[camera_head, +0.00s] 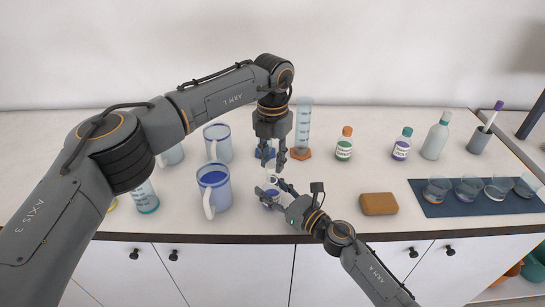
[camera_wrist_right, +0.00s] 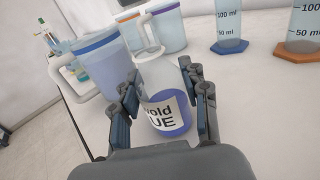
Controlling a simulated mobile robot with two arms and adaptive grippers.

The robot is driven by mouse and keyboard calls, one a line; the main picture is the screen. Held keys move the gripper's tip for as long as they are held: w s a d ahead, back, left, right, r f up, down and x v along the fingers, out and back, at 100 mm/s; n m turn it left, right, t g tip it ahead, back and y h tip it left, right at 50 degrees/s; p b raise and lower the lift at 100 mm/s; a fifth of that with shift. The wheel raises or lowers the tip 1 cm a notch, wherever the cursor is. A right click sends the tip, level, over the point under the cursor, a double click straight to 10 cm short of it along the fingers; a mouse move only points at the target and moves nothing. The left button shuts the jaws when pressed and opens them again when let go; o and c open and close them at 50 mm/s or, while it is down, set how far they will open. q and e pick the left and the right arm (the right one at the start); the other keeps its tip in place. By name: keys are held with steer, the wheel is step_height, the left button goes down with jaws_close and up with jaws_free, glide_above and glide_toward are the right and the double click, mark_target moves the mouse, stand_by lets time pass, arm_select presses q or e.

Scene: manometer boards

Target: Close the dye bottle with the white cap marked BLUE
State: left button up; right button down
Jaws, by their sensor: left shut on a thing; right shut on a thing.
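The dye bottle (camera_head: 270,196) is a clear bottle with blue liquid in its lower part. In the right wrist view it (camera_wrist_right: 165,105) stands upright with a white label, partly reading UE. My right gripper (camera_wrist_right: 165,98) is shut around its sides, and in the head view this gripper (camera_head: 280,190) reaches in from the front right. My left gripper (camera_head: 272,163) points down above the bottle and is shut on a small white thing at its fingertips, apparently the white cap (camera_head: 272,177). Its marking cannot be read. The left gripper does not show in the wrist view.
A graduated cylinder (camera_head: 303,125) stands behind right. An orange-capped bottle (camera_head: 344,144), a green-capped bottle (camera_head: 402,145), a brown block (camera_head: 378,204) and a blue mat (camera_head: 450,208) with glasses are to the right.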

mark_target(272, 190)
arm_select(q)
steer(key=shift+f, duration=0.9)
steer(key=shift+f, duration=0.6)
